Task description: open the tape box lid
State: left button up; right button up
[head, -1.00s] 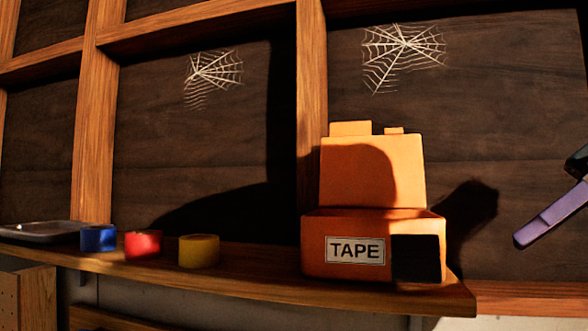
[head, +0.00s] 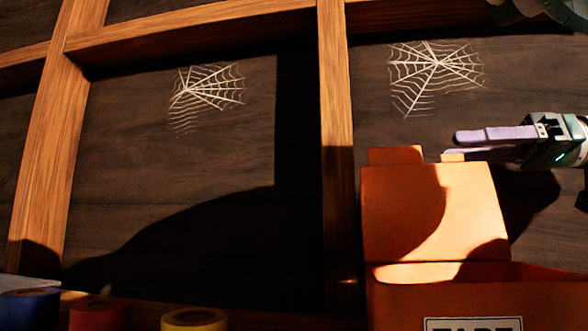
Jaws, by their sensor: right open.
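The orange tape box (head: 400,300) stands at the lower right, its TAPE label cut off by the bottom edge of the view. Its lid (head: 385,215) stands open and upright at the back of the box, with tabs along its top edge. My right gripper (head: 452,146) comes in from the right with its purple fingers apart and empty. Its fingertips are by the lid's top right corner, and the lower finger is close to the right tab. I cannot tell whether they touch. My left gripper is out of view.
Blue (head: 30,308), red (head: 98,313) and yellow (head: 194,319) tape rolls stand in a row at lower left, partly cut off. Wooden uprights (head: 338,150) and a dark back panel with two cobwebs are behind.

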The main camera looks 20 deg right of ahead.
aim_at(406, 150)
jog(key=b+x, duration=0.2)
jog(key=x, duration=0.6)
jog(key=shift+s+a+f+b, duration=0.1)
jog(key=shift+s+a+b, duration=0.1)
jog(key=shift+b, duration=0.15)
jog(key=shift+w+a, duration=0.15)
jog(key=shift+w, duration=0.05)
grip_shut()
dwell(0.8)
